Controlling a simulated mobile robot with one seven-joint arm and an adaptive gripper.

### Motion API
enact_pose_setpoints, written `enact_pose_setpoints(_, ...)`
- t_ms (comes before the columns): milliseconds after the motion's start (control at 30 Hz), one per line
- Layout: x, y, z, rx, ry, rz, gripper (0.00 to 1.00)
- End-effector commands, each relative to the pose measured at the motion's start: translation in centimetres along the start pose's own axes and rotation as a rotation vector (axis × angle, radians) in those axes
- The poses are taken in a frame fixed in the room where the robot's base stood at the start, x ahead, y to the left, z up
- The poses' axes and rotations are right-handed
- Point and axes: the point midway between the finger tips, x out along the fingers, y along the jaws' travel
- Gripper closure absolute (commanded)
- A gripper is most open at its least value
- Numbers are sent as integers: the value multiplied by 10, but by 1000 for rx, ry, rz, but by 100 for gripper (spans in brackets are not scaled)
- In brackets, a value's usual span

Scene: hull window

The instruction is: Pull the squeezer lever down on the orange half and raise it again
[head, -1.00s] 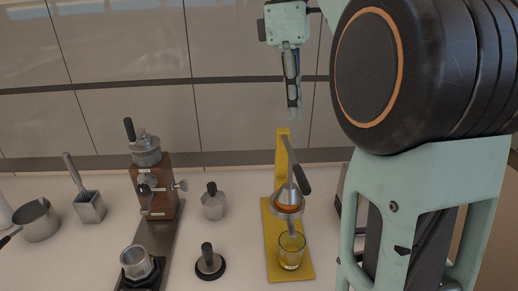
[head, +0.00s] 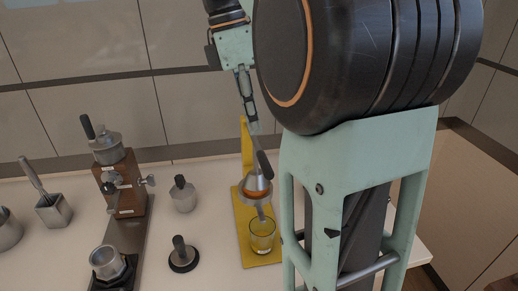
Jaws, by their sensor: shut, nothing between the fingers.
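The yellow squeezer (head: 247,215) stands on the counter in the head view, left of my arm. Its lever ends in a black handle (head: 265,164), which sits high and tilted beside the upright post. The metal pressing cone (head: 257,185) is above the cup, and a thin orange rim, the orange half (head: 256,193), shows under it. A clear glass (head: 262,236) stands below on the yellow base. My gripper (head: 252,127) is shut and empty, pointing down, its tips by the top of the post, above the black handle. I cannot tell whether the tips touch the lever.
A wood-sided espresso press (head: 121,191) stands to the left, with a metal cup (head: 106,262) in front. A metal container (head: 52,210) is farther left. The counter ends at the right.

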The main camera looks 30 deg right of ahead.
Motion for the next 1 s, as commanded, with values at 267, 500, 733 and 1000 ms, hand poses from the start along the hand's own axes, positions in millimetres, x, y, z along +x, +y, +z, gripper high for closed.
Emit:
enact_pose_setpoints(267, 43, -1, 0, 1, 1, -2, 100)
enact_pose_setpoints(500, 60, -1, 0, 0, 1, -1, 100)
enact_pose_setpoints(733, 61, 0, 0, 0, 1, 0, 100)
enact_pose_setpoints(1000, 68, -1, -2, 3, 0, 16, 100)
